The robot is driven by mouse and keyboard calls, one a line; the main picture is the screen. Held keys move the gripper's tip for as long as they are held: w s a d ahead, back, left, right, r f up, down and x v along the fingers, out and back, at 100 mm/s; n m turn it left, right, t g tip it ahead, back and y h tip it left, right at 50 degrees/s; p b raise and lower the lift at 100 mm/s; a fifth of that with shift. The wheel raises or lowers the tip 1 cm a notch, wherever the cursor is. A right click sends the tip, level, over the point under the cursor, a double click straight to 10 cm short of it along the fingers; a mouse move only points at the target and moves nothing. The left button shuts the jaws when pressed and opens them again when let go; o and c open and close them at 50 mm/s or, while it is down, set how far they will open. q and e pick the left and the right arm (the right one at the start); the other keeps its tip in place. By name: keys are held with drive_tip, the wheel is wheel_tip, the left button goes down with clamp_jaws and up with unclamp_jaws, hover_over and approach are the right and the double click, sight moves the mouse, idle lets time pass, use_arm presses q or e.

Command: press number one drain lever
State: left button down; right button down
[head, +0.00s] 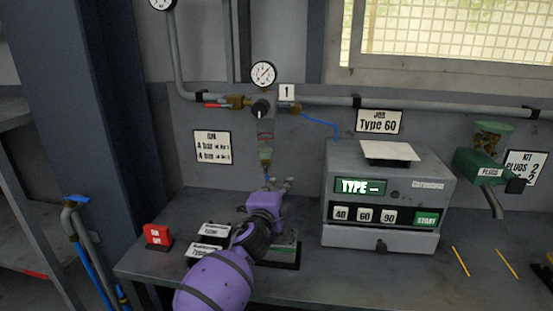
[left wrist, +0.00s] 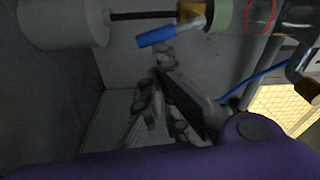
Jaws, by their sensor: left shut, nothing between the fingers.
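The number 1 sign (head: 286,92) is on the wall beside a pressure gauge (head: 263,74) and a regulator with a clear bowl (head: 265,143) below it. The drain lever, a small blue handle (left wrist: 156,37) on a metal stem, shows in the left wrist view, at the bowl's end. Only a small bit of blue (head: 267,179) shows below the bowl in the head view. My left gripper (head: 284,184) is shut and empty just below the bowl. In the left wrist view its fingertips (left wrist: 163,58) are close to the blue handle; I cannot tell if they touch.
A grey machine (head: 385,240) with a Type display and buttons stands right of my arm. A red on/off switch box (head: 158,236) and label plates (head: 214,231) are on the bench to the left. A green plugs dispenser (head: 482,166) is at the right. A pipe (head: 330,101) runs along the wall.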

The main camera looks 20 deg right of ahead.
use_arm(q)
drive_tip(key=shift+w+a+f+m+p, duration=0.15)
drive_tip(key=shift+a+f+m, duration=0.15)
drive_tip(key=shift+m, duration=0.3)
drive_tip(key=shift+w+a+f+m+p, duration=0.15)
drive_tip(key=shift+a+f+m, duration=0.15)
drive_tip(key=shift+m, duration=0.3)
use_arm(e)
drive_tip(key=shift+s+d+r, duration=0.1)
drive_tip(key=shift+s+d, duration=0.05)
drive_tip(key=shift+s, duration=0.2)
drive_tip(key=shift+w+r, duration=0.15)
drive_tip(key=shift+w, duration=0.2)
use_arm(q)
drive_tip(key=shift+d, duration=0.2)
use_arm(e)
drive_tip(key=shift+r, duration=0.1)
